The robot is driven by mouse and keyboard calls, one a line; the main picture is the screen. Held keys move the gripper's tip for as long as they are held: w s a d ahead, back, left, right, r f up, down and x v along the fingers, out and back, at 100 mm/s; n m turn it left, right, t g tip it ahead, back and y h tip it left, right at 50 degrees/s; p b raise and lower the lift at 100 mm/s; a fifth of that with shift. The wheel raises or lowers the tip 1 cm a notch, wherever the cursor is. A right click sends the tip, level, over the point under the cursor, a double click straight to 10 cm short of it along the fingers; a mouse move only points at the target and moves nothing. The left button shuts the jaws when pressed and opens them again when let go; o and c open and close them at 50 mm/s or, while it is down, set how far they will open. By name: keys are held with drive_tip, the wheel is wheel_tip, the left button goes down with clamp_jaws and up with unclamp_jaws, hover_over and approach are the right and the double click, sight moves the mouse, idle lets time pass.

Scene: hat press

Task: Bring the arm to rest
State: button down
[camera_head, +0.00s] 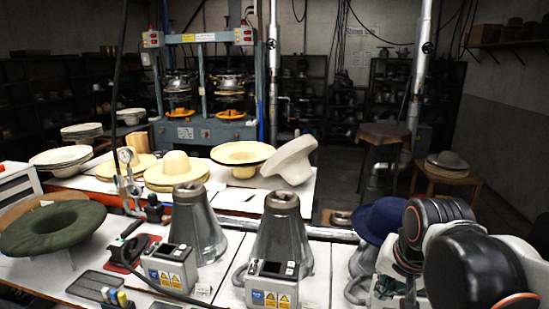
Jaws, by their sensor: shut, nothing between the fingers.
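My arm (470,255) is at the right edge, folded close to the camera, with black rounded joints ringed in orange and grey links. It stands in front of the right end of the near table (325,285). My gripper cannot be made out; the lower parts of the arm run out of the frame at the bottom right. A blue hat (378,217) is just left of the arm, partly hidden by it.
Two grey metal cones (195,228) (280,238) stand on the near table behind control boxes (170,268) (272,284). A dark green hat (52,228) is at left. Straw hats (176,168) lie on the table behind. A press (205,90) stands farther back. A stool (447,175) is at right.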

drive_tip(key=s+a+f+n+t+b, duration=0.1)
drive_tip(key=s+f+n+b, duration=0.1)
drive_tip(key=s+n, duration=0.1)
drive_tip(key=s+a+f+n+t+b, duration=0.1)
drive_tip(key=s+f+n, duration=0.2)
drive_tip(key=s, duration=0.3)
drive_tip(key=shift+s+a+b, duration=0.15)
drive_tip(key=shift+a+b, duration=0.2)
